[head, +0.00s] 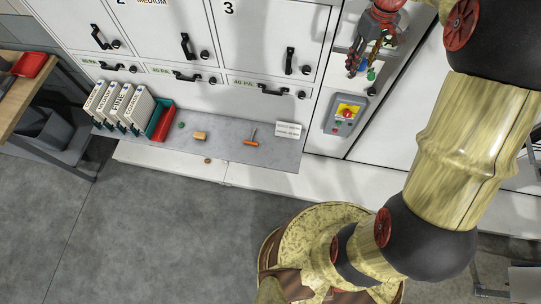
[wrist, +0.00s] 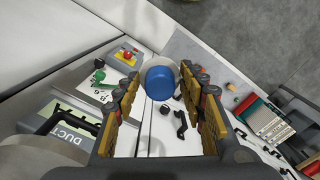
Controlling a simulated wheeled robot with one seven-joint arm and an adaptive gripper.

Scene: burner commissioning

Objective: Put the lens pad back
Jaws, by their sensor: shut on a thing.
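In the wrist view my gripper (wrist: 161,76) has its two fingers on either side of a round blue piece (wrist: 158,86) with a pale rim. The gripper is shut on it and holds it at the fingertips, in front of the white cabinet front. I cannot tell for certain whether this blue piece is the lens pad.
A grey shelf (head: 228,150) holds binders (head: 117,104), a red and green bin (head: 161,120), a tan block (head: 200,135), an orange-handled tool (head: 251,142) and a white sign (head: 288,130). A switch box (head: 345,115) with a red button is right. Cabinet handles jut out. Floor left is clear.

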